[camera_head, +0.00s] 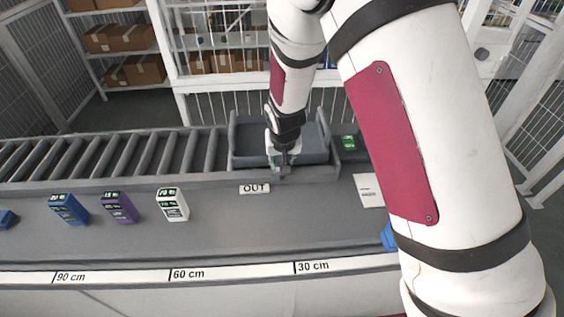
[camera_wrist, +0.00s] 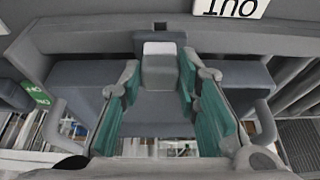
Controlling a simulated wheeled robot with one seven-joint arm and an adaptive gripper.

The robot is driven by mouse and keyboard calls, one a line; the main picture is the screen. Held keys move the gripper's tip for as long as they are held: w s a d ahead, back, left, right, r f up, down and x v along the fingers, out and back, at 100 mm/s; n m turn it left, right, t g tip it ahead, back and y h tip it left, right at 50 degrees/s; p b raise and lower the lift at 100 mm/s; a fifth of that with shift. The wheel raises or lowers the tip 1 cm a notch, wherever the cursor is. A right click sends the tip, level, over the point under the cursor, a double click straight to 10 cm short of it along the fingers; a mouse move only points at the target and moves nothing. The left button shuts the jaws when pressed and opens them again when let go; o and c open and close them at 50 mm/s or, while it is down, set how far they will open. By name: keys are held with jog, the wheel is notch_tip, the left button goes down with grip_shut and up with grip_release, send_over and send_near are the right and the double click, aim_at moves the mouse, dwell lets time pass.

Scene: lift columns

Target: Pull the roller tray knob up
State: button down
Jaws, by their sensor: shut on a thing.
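The grey roller tray (camera_head: 247,133) sits at the right end of the roller conveyor, behind the OUT label. My gripper (camera_head: 281,165) reaches down at the tray's front wall. In the wrist view, the green-padded fingers of my gripper (camera_wrist: 159,80) stand on both sides of a grey knob (camera_wrist: 158,72) with a light top face. The gripper is shut on this knob. The knob is mostly hidden by the gripper in the head view. The wrist view also shows the grey tray body around and below the knob.
The OUT label (camera_head: 254,188) lies just in front of the tray. A white box (camera_head: 172,204), a purple box (camera_head: 118,207) and a blue box (camera_head: 69,209) stand on the counter at left. Rollers (camera_head: 120,153) run left of the tray. A green tag (camera_head: 348,143) is to its right.

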jog(key=shift+w+r, duration=0.1)
jog(key=shift+r, duration=0.1)
jog(key=c, duration=1.2)
grip_release()
jog(key=v, duration=1.2)
jog(key=s+d+r+y, duration=0.1)
jog(key=s+d+r, duration=0.9)
jog(key=r, duration=0.4)
jog(key=s+d+r, duration=0.2)
jog(key=s, duration=0.5)
jog(key=s+d+r+t+h, duration=0.1)
jog(key=s+d+r, duration=0.1)
jog(key=s, duration=0.6)
jog(key=shift+s+d+r, duration=0.2)
jog(key=shift+d+r, duration=0.15)
jog(key=shift+r, duration=0.15)
